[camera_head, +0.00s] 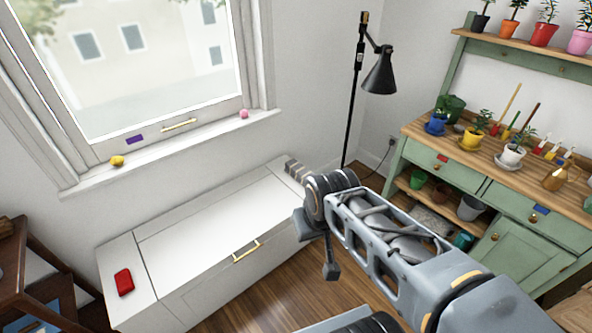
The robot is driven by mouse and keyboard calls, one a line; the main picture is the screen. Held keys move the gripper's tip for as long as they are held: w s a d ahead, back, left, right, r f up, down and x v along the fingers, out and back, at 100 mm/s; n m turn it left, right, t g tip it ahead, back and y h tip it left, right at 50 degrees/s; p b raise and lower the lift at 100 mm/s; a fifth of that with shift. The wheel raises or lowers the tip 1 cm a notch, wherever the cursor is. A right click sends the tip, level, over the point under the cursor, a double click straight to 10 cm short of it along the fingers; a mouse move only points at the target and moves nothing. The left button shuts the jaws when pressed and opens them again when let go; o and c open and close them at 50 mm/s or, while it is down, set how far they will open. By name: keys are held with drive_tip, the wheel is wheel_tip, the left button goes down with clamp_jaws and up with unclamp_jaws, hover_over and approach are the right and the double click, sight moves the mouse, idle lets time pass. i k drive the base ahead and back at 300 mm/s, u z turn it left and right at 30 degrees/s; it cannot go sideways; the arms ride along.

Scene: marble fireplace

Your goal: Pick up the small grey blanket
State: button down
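A grey, mottled, low object (436,221) lies on the lower shelf of the green potting bench, partly hidden behind my arm. It may be the small grey blanket, but I cannot tell for sure. No other grey cloth shows clearly.
The white chest (205,235) stands under the window with a red object (124,282) on its left end. A black floor lamp (379,75) stands behind my gripper. The green bench (455,180) carries pots and tools. Wooden floor (265,303) shows in front of the chest.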

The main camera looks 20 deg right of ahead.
sight(294, 168)
drive_tip(key=z, duration=0.05)
drive_tip(key=i, duration=1.25)
drive_tip(key=z, duration=0.35)
